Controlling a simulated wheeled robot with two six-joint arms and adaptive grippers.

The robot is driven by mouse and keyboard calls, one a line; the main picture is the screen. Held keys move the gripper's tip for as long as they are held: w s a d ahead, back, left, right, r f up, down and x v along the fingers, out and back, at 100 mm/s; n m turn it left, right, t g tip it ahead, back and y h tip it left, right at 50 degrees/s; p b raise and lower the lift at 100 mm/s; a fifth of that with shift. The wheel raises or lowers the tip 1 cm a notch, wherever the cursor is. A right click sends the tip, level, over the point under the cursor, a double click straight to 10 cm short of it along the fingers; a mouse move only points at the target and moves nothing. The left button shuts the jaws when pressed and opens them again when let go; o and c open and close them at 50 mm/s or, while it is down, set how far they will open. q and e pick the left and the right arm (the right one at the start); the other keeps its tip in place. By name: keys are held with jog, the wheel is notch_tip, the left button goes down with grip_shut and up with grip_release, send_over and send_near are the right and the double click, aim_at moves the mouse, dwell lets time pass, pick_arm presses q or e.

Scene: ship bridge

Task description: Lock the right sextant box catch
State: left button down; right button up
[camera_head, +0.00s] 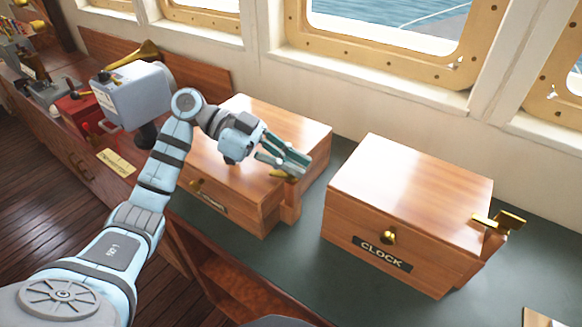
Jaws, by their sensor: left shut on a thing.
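The sextant box (285,127) is a wooden box left of centre in the head view. Its front label (213,204) is partly hidden by my left arm and cannot be read fully. A brass catch (282,174) sits at the right side of this box, mostly covered by the fingers. My left gripper (296,168) reaches over the box lid from the left and is shut on that catch. How the catch is turned is hard to tell behind the fingers. My right gripper is not in view.
A similar wooden box marked CLOCK (408,182) stands to the right, with a brass catch (499,221) on its right side. A narrow strip of green counter (308,236) separates the boxes. Windows line the wall behind. A grey-blue device (133,95) and red box (82,112) stand left.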

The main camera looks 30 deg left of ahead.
pick_arm(q)
jog(key=shift+f+m+g, duration=0.1)
jog(key=shift+m+g, duration=0.6)
jog(key=shift+g, duration=0.4)
jog(key=c, duration=2)
grip_release()
jog(key=shift+s, duration=0.1)
jog(key=shift+o, duration=1)
jog(key=shift+s+d, duration=0.1)
jog(key=shift+d, duration=0.05)
notch_tip(320, 180, up, 10)
jog(key=shift+r, duration=0.15)
